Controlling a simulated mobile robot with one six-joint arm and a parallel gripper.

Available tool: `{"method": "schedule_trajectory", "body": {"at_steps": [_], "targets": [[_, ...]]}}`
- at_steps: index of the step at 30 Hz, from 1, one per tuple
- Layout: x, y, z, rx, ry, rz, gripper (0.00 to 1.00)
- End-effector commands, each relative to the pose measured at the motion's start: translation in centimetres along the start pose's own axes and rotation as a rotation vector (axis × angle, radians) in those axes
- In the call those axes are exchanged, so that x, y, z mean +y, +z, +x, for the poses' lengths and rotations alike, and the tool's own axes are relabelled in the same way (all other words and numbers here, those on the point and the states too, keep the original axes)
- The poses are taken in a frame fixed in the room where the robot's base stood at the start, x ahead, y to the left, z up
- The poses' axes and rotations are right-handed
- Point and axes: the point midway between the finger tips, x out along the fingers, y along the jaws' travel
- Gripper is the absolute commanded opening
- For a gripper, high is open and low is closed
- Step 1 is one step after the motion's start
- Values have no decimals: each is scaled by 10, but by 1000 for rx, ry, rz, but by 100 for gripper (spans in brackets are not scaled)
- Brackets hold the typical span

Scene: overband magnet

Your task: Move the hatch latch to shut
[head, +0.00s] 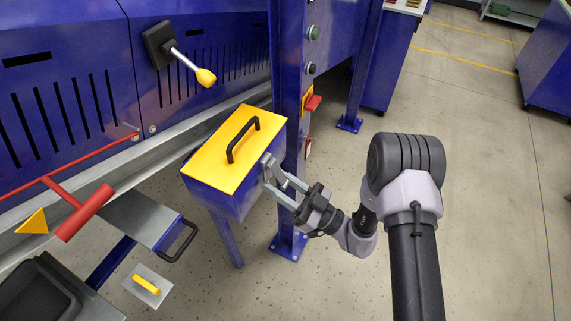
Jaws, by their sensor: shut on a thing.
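A blue box (236,198) with a yellow lid (208,163) stands in the middle of the head view. The lid lies flat on the box and has a black bar handle (243,138). My gripper (277,180) is at the right side of the box, just below the lid's edge. Its grey fingers are shut on a small part there, which I take to be the hatch latch. The fingers and their shadow hide most of it, so I cannot make out its position.
A blue post (289,100) with buttons and a red switch (312,102) stands close behind my gripper. A yellow-tipped lever (205,77) sticks out of the blue panel. A red T-shaped bar (83,212) is at left. The floor at right is clear.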

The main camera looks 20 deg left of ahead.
Motion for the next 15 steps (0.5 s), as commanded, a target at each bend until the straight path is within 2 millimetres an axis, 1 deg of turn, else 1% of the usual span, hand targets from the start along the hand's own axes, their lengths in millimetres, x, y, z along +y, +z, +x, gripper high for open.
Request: {"method": "schedule_trajectory", "body": {"at_steps": [1,4,15], "targets": [[0,1,4,1,-3,-1,0],[0,4,8,2,-2,-2,0],[0,5,12,3,-3,-3,0]]}}
